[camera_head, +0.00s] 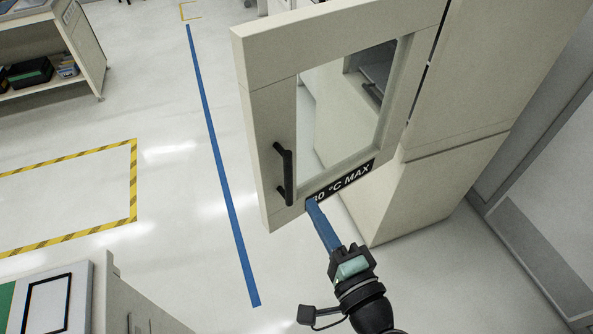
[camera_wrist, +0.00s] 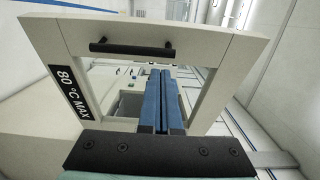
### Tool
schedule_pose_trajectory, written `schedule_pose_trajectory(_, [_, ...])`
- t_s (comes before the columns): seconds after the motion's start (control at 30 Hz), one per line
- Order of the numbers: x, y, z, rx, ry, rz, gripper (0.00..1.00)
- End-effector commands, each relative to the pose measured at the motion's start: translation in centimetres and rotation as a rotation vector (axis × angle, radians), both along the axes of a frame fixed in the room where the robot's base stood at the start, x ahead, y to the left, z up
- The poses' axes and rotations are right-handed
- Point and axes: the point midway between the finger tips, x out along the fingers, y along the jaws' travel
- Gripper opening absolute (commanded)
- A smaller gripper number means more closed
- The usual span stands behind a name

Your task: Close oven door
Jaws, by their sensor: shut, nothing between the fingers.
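The oven door (camera_head: 270,140) stands swung open from the cream oven cabinet (camera_head: 490,70). It has a glass window, a black vertical handle (camera_head: 285,172) near its free edge and a black label reading "°C MAX". My gripper (camera_head: 310,203) is shut and empty, its blue fingers together. In the head view the fingertips overlap the door's lower part by the label, right of the handle. In the wrist view the door (camera_wrist: 215,45) fills the upper part, with the handle (camera_wrist: 132,48) above the blue fingers (camera_wrist: 162,75). I cannot tell whether the fingertips touch the door.
A blue floor line (camera_head: 222,165) runs left of the door, over clear floor. A yellow-black marked zone (camera_head: 133,180) lies further left. A shelf unit (camera_head: 85,45) stands at the upper left, and a grey-white cabinet (camera_head: 130,300) at the lower left.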

Motion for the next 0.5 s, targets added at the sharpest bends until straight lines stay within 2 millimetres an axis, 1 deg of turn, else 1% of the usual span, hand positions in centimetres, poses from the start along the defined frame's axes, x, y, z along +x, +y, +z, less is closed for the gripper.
schedule_pose_trajectory(0.03, [1.2, 0.6, 0.4, -0.001, -0.001, 0.004, 0.0])
schedule_pose_trajectory(0.2, [4.4, 1.9, 0.4, -0.001, -0.001, 0.004, 0.0])
schedule_pose_trajectory(0.33, [6.3, 2.5, 0.3, -0.001, 0.0, 0.002, 0.0])
schedule_pose_trajectory(0.5, [7.5, 3.0, 0.1, -0.002, -0.001, 0.001, 0.0])
